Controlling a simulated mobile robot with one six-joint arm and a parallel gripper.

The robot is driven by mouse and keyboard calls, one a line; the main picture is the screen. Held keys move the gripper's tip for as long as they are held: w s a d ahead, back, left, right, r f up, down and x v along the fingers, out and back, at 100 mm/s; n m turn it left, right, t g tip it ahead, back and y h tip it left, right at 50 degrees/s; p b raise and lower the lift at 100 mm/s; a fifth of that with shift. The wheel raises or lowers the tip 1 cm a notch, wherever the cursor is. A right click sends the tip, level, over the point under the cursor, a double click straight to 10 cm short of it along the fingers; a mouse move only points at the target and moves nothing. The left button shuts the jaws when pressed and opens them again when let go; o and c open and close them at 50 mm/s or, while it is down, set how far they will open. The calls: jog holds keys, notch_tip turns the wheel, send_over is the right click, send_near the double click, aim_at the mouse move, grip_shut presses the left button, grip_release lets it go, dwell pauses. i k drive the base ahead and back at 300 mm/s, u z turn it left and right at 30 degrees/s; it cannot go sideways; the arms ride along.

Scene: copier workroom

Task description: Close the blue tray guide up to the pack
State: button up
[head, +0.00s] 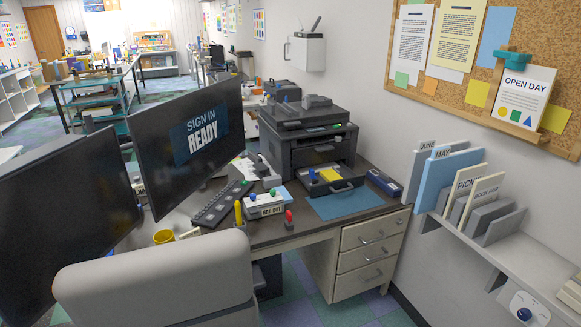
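A black copier (308,139) stands on the desk against the wall. Its paper tray (347,185) is pulled out at the front, low down. A small yellow pack (329,174) lies in the tray. A small blue piece (312,175), which looks like the tray guide, stands at the left of the pack. It is too small to tell whether it touches the pack or is apart from it. My gripper is not in view.
A blue mat (345,203) lies in front of the tray. A dark blue box (384,183) is to its right, and a "BOX OUT" holder (264,205) to its left. Two monitors (190,130) and a chair (165,285) fill the near left. A wall shelf (510,262) with folders is at right.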

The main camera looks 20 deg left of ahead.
aim_at(311, 172)
jog(key=u, duration=0.6)
jog(key=i, duration=0.9)
jog(key=u, duration=0.3)
